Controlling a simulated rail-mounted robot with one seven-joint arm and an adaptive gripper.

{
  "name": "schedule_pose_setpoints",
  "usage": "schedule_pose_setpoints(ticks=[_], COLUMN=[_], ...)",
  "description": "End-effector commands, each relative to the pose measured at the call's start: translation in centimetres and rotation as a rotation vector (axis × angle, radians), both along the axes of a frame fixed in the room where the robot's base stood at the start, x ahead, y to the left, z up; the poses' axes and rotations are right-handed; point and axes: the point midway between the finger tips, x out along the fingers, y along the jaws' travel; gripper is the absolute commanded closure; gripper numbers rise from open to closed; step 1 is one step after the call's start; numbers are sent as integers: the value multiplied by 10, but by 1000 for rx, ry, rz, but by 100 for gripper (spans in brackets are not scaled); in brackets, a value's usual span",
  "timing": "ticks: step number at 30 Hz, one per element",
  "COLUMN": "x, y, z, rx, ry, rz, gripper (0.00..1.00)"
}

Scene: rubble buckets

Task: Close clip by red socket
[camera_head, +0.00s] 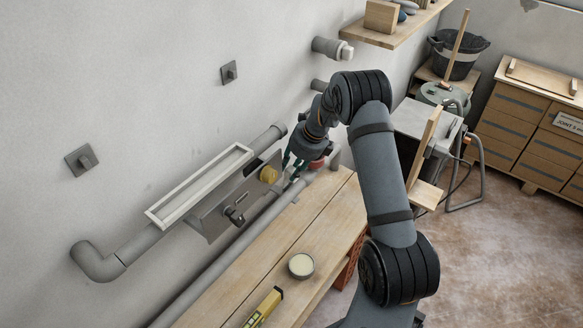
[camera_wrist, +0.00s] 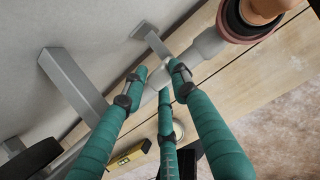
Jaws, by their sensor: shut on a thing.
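My gripper (camera_head: 293,166) is low by the wall, left of the red socket (camera_head: 317,163) in the head view. In the wrist view, its green-wrapped fingers (camera_wrist: 159,80) close around a pale grey clip (camera_wrist: 157,77) on the grey pipe. A short grey bracket (camera_wrist: 157,44) runs from the wall to this spot. The red socket (camera_wrist: 242,22) is at the upper right, apart from the fingers, with an orange-brown piece in it. The fingertips partly hide the clip, and I cannot tell whether its jaws meet.
A wooden bench (camera_head: 320,215) runs below the pipe, with a round tin (camera_head: 301,265) and a yellow level (camera_head: 263,307). A larger bracket (camera_wrist: 73,86) sticks out from the wall.

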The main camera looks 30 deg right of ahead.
Motion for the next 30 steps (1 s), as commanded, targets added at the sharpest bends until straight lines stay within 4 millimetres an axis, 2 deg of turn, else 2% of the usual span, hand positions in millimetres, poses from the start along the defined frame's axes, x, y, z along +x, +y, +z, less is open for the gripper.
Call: schedule_pose_setpoints(ticks=[10, 24, 30], x=[3, 5, 9], y=[0, 0, 7], z=[3, 4, -1], rx=[-2, -3, 9], ry=[-9, -16, -44], rz=[0, -1, 16], gripper=[100, 100, 100])
